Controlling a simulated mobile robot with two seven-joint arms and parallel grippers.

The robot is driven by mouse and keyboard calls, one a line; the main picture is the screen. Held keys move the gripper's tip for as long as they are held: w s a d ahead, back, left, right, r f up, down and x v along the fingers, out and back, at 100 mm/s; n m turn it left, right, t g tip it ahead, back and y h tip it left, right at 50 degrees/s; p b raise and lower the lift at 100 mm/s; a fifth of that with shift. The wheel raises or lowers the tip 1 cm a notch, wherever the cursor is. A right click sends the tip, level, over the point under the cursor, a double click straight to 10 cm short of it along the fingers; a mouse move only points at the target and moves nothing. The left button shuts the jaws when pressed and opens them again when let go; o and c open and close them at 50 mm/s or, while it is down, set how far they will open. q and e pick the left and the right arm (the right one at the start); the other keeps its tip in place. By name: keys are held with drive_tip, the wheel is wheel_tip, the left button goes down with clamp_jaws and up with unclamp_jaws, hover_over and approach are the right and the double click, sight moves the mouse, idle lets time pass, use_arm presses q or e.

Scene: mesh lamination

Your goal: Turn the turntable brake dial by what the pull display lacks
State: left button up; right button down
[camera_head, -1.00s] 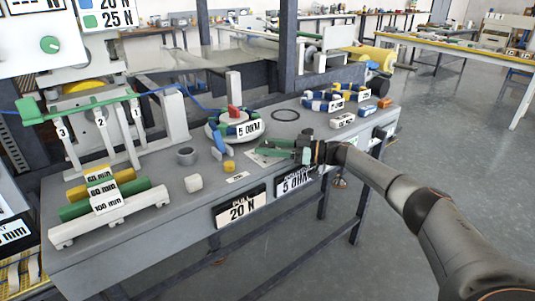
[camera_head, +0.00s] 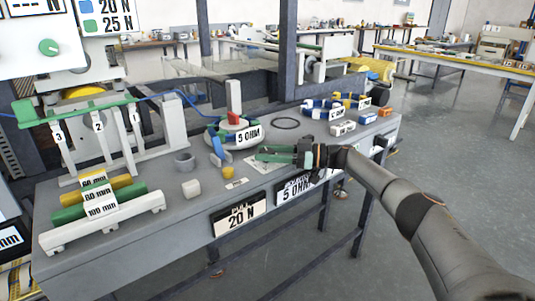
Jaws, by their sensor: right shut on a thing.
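The pull display (camera_head: 25,12) at the top left shows dashes and "N". Below it on the same white panel is a round green dial (camera_head: 48,47); I cannot tell if it is the brake dial. A round turntable-like unit (camera_head: 233,132) with a red top and a "5 OHM" label stands mid-bench. My right gripper (camera_head: 302,155) is low over the bench's front right part, right of that unit. It is shut on a flat green piece (camera_head: 272,156) that points left; its fingertips are hard to make out. My left gripper is not in view.
Green, yellow and white rods (camera_head: 105,215) with mm labels lie at the front left. Plates reading "20 N" (camera_head: 240,215) and "5 OHM" hang on the front edge. Coloured spools (camera_head: 322,108) stand at the back right.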

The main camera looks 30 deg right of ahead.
drive_tip(key=shift+c, duration=1.5)
unclamp_jaws()
drive_tip(key=shift+s+d, duration=0.2)
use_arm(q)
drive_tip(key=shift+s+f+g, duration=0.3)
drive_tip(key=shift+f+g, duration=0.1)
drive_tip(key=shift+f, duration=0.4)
use_arm(e)
drive_tip(key=v, duration=1.1)
drive_tip(key=shift+s+d, duration=0.25)
drive_tip(key=shift+d, duration=0.05)
